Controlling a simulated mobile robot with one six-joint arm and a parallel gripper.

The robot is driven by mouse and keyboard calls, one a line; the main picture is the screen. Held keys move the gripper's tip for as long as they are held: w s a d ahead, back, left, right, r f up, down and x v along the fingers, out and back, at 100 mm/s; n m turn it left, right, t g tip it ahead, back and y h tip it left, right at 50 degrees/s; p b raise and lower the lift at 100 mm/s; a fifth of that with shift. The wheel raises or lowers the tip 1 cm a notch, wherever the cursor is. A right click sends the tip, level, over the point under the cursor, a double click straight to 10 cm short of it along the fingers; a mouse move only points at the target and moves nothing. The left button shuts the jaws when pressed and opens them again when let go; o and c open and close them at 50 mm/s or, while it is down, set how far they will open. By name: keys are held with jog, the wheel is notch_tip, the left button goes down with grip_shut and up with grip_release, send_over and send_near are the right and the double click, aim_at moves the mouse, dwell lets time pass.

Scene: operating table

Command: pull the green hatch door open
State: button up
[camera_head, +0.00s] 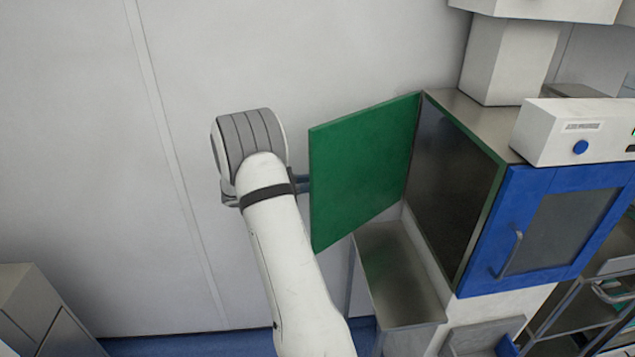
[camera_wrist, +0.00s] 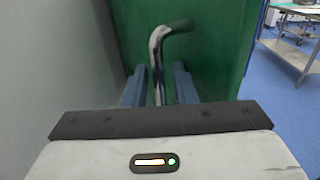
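The green hatch door (camera_head: 362,165) stands swung wide out to the left of its cabinet in the head view, baring the dark opening (camera_head: 450,190). In the wrist view the green door (camera_wrist: 215,50) fills the middle, with its bent metal handle (camera_wrist: 157,60) standing out from it. My gripper (camera_wrist: 160,85) has its two blue fingers on either side of the handle, with gaps showing, so it looks open around the bar. In the head view my gripper (camera_head: 302,184) is mostly hidden by my arm, at the door's left edge.
A blue-framed door (camera_head: 545,225) with a dark pane is shut on the cabinet's right side. A metal tray (camera_head: 400,275) sits below the opening. A pale wall (camera_wrist: 50,70) is close on the left in the wrist view. A metal cabinet (camera_head: 40,315) stands at lower left.

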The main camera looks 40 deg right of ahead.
jog(key=b+v, duration=0.2)
jog(key=v, duration=0.6)
jog(key=shift+d, duration=0.1)
jog(key=s+a+r+m+t+y, duration=0.2)
jog(key=s+a+m+t+y, duration=0.3)
jog(key=s+a+y, duration=0.3)
jog(key=s+a+r+m+t+y, duration=0.1)
jog(key=s+a+m+t+y, duration=0.5)
jog(key=s+a, duration=1)
jog(key=shift+s+a+r+m+y, duration=0.35)
jog(key=shift+s+m+y, duration=0.25)
jog(key=shift+m+y, duration=0.3)
